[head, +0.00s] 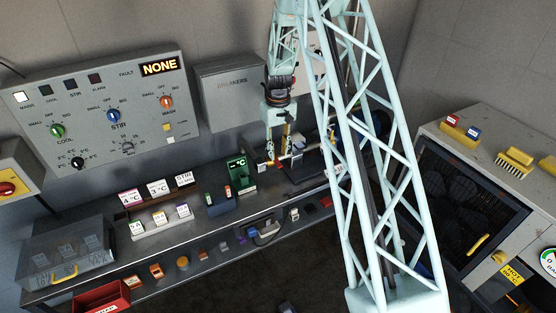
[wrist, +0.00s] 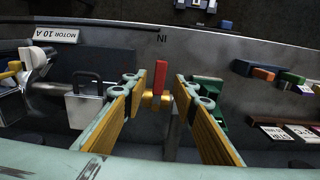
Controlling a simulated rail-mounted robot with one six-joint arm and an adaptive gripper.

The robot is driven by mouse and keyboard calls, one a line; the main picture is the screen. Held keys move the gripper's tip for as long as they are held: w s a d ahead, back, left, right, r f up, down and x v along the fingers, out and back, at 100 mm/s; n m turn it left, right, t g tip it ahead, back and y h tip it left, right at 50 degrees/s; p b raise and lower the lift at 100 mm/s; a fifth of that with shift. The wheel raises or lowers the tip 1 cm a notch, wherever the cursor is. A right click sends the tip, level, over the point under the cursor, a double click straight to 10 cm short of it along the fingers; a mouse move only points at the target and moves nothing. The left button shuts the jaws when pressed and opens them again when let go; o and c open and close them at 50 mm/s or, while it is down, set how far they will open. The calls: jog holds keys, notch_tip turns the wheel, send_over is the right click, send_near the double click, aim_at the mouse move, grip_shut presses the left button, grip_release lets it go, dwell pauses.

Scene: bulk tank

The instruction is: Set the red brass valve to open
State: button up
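The valve has a red lever (wrist: 160,77) and a brass body (wrist: 157,101). In the wrist view it sits at the centre, on the bench. The lever runs up the picture, across the sideways brass body. My gripper (wrist: 161,88) is open, with one yellow-padded finger on each side of the valve. I see gaps between both fingers and the lever. In the head view my gripper (head: 279,143) points down over the back of the bench, and the valve there is small and partly hidden.
A grey padlock-shaped block (wrist: 84,108) stands close left of the fingers. A green device (wrist: 206,100) stands close right; it also shows in the head view (head: 240,174). A control panel (head: 100,108) and breaker box (head: 237,95) are on the wall behind.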

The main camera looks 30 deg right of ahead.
aim_at(278, 162)
jog(key=shift+f, duration=2.2)
jog(key=shift+c, duration=0.6)
grip_shut()
